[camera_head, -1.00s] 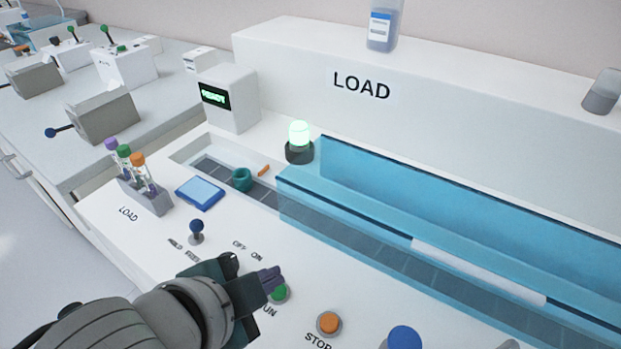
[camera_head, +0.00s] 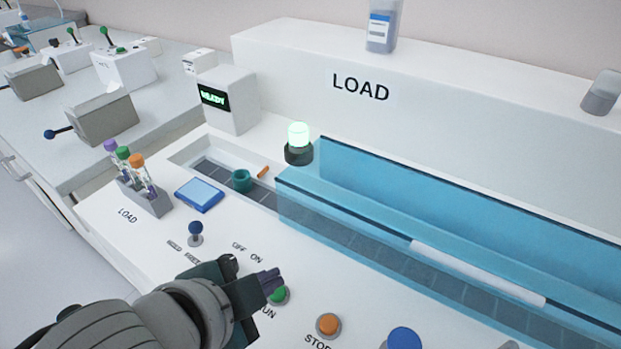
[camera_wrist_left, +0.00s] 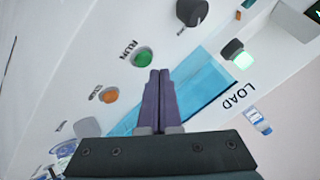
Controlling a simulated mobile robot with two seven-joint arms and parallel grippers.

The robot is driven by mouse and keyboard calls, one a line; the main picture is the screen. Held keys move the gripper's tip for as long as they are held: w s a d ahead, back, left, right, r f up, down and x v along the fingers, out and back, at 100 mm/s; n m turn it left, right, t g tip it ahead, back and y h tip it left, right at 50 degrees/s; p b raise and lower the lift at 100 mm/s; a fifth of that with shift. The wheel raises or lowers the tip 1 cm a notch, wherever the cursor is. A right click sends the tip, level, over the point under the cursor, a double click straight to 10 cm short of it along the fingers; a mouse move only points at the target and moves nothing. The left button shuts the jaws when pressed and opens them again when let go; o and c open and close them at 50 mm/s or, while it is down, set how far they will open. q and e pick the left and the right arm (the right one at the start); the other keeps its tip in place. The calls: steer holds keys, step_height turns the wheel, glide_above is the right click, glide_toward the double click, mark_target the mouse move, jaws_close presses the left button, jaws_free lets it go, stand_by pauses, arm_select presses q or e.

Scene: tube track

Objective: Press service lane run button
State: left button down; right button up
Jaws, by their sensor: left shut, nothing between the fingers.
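The green run button (camera_head: 280,295) sits on the white sloped panel, with the label RUN beside it partly covered by my gripper. My left gripper (camera_head: 272,280) is shut and empty. In the head view its fingertips overlap the upper left edge of the button. In the left wrist view the green button (camera_wrist_left: 143,57) is fully visible, up and left of the shut purple fingertips (camera_wrist_left: 159,72), with a gap between them in the picture. I cannot tell the height of the fingertips above the panel. My right gripper is not in view.
An orange stop button (camera_head: 329,325) and a blue knob (camera_head: 404,339) lie to the right. A blue-topped lever (camera_head: 196,230) and a tube rack (camera_head: 148,200) are to the left. The green lamp (camera_head: 299,136) is lit, and the display (camera_head: 213,96) reads READY. A blue clear guard (camera_head: 450,220) covers the track.

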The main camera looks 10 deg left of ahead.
arm_select(q)
steer(key=shift+f, duration=0.1)
steer(key=shift+f, duration=0.35)
